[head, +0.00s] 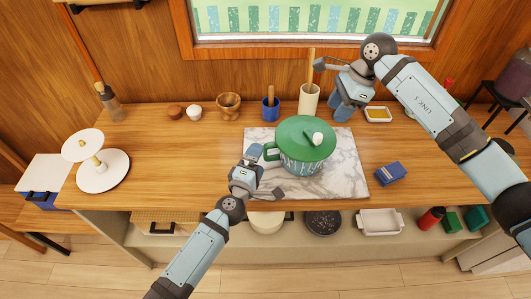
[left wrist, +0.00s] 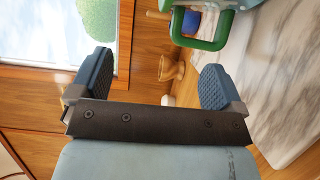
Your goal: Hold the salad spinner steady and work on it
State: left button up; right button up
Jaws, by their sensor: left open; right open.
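The salad spinner has a green lid (head: 300,138) with a crank and white knob (head: 317,139), a patterned body (head: 302,165) and a green side handle (head: 270,152). It stands upright on a marble board (head: 348,175). My left gripper (head: 266,171) is open and empty, just left of the spinner by the handle. In the left wrist view the handle (left wrist: 203,42) shows beyond the right finger, not between the open fingers (left wrist: 155,70). My right gripper (head: 330,88) is open behind and right of the spinner, above the counter's back, near a tall cream crock (head: 308,102).
A blue cup (head: 270,110), a wooden goblet (head: 229,105) and a yellow-filled dish (head: 378,114) line the back. A blue packet (head: 391,173) lies right of the board. A white tiered stand (head: 102,172) is far left. Counter left of the board is clear.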

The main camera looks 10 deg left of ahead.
aim_at(265, 156)
pick_arm(q)
notch_tip(265, 156, down, 5)
jog(key=shift+a+f, duration=0.1)
jog(key=shift+a, duration=0.05)
jog(key=x, duration=0.7)
jog(key=shift+w, duration=0.25)
